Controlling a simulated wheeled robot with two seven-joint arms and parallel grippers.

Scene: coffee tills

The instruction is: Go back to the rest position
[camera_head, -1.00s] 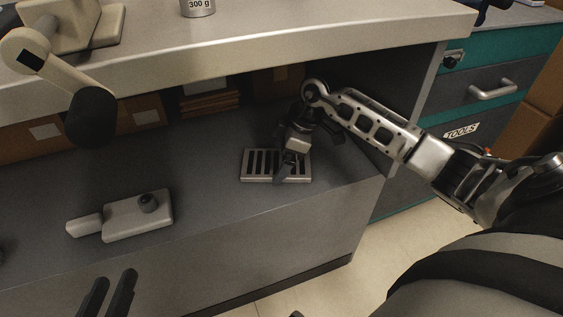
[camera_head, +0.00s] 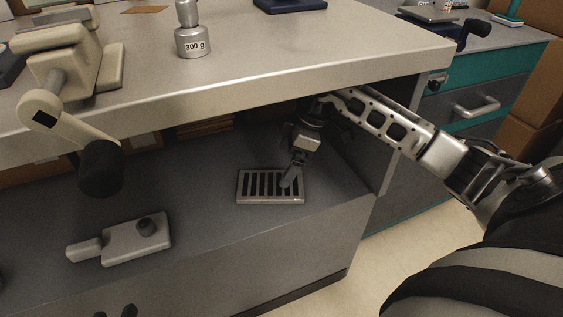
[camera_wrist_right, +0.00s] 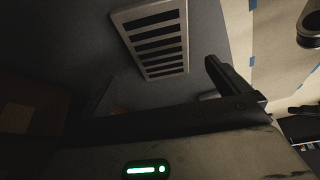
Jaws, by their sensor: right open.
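My right arm reaches under the counter top, and its gripper (camera_head: 288,183) is over the slotted metal grate (camera_head: 242,200) on the lower shelf. This gripper is open and empty; I cannot tell whether it touches the grate. In the right wrist view the grate (camera_wrist_right: 153,39) lies beyond the gripper, and one dark finger (camera_wrist_right: 232,80) shows clearly. My left gripper (camera_head: 115,312) shows only as two dark fingertips at the bottom edge, apart with nothing seen between them.
The counter top (camera_head: 330,50) overhangs the lower shelf (camera_head: 200,215). A crank-handled machine (camera_head: 65,65) and a 300 g weight (camera_head: 193,42) stand on it. A grey block with a knob (camera_head: 130,243) lies on the shelf, left. Teal drawers (camera_head: 470,115) stand at right.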

